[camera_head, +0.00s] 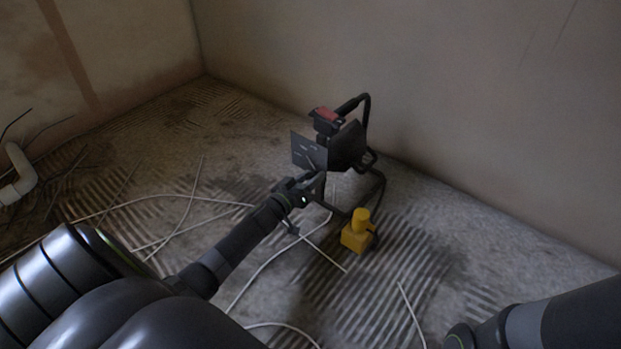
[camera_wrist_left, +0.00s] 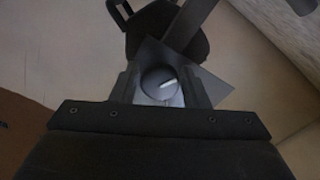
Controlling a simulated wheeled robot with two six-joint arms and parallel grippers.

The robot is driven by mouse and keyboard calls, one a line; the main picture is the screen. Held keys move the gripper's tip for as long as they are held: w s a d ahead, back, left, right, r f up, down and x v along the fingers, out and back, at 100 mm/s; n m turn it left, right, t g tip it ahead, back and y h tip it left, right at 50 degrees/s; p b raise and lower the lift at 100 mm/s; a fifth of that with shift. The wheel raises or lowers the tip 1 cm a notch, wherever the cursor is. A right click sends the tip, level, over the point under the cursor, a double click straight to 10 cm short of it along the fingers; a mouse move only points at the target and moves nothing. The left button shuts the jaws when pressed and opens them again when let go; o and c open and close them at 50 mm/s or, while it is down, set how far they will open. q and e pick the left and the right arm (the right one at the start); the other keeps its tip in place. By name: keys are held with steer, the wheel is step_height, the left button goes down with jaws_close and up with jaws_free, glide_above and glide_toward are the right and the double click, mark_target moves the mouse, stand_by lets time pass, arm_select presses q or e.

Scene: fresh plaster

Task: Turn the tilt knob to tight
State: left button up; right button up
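The tilt knob (camera_wrist_left: 159,82) is a round grey disc with a short white mark, seen in the left wrist view against a dark square plate. That plate (camera_head: 308,151) shows in the head view on the side of a black work lamp (camera_head: 347,146); I cannot make out the knob there. My left gripper (camera_head: 312,184) is at the plate's lower side. In the left wrist view its two fingers (camera_wrist_left: 161,88) stand apart, one on each side of the knob; contact is not clear. The white mark tilts slightly, its right end higher. My right gripper is out of view.
The lamp stands on a black tube frame (camera_head: 378,190) near the wall. A yellow block (camera_head: 356,234) sits at the frame's foot. Thin pale cables (camera_head: 262,268) lie across the ridged floor. A pale pipe (camera_head: 20,178) is at the far left. My right arm shows at lower right.

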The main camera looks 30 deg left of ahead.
arm_select(q)
steer(key=c, duration=0.6)
